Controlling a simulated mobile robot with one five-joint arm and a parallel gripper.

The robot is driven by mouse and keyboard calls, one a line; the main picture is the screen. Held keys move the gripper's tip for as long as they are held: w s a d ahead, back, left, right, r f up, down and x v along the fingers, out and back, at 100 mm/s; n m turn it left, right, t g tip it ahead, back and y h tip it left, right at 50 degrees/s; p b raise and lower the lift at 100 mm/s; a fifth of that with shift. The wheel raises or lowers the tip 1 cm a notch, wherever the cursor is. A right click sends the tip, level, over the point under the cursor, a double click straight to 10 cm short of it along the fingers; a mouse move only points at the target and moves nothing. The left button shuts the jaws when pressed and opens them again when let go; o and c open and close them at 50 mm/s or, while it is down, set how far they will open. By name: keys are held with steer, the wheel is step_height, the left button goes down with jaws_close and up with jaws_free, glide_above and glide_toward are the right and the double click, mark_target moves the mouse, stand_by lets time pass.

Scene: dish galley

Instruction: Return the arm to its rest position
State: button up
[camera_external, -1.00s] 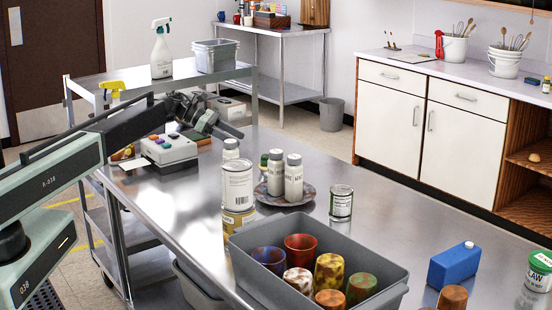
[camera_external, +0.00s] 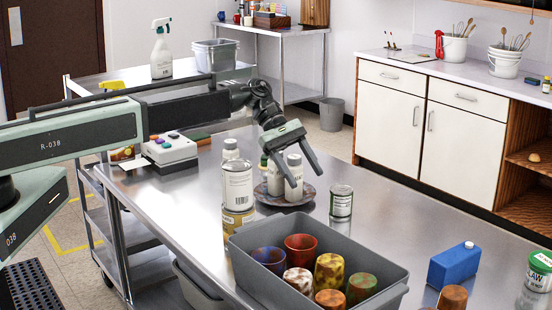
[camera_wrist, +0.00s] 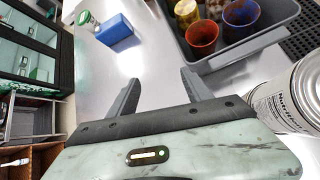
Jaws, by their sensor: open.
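My gripper (camera_external: 306,178) is open, with nothing seen between its fingers. In the external view it hangs over the steel table (camera_external: 190,212), fingers pointing down and to the right, in front of the white shakers (camera_external: 276,178) on a round tray (camera_external: 309,196). I cannot tell its exact height. In the wrist view both fingers of my gripper (camera_wrist: 158,88) are spread over bare table. My arm reaches in from the left.
A grey bin (camera_external: 392,273) with several coloured cups stands at the front. A large white can (camera_external: 238,188), a small can (camera_external: 341,202) and a blue carton (camera_external: 454,267) are on the table. A button box (camera_external: 170,150) sits at the back left. The table's right middle is clear.

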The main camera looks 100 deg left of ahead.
steer(key=s+d+m+g+h+p, duration=0.15)
steer(key=d+m+g, duration=0.6)
steer(key=d, duration=2.55)
steer(key=s+d+f+m+y+b, duration=0.2)
steer(key=s+f+m+y+b, duration=0.2)
steer(key=f, duration=0.6)
steer(key=s+d+f+m+y+b, duration=0.3)
steer(key=s+f+m+b, duration=0.4)
steer(key=f+m+b, duration=0.3)
steer(key=m, duration=0.2)
steer(key=shift+s+d+m+y, duration=0.25)
steer(key=shift+s+m+y, duration=0.1)
steer(key=shift+t, duration=0.25)
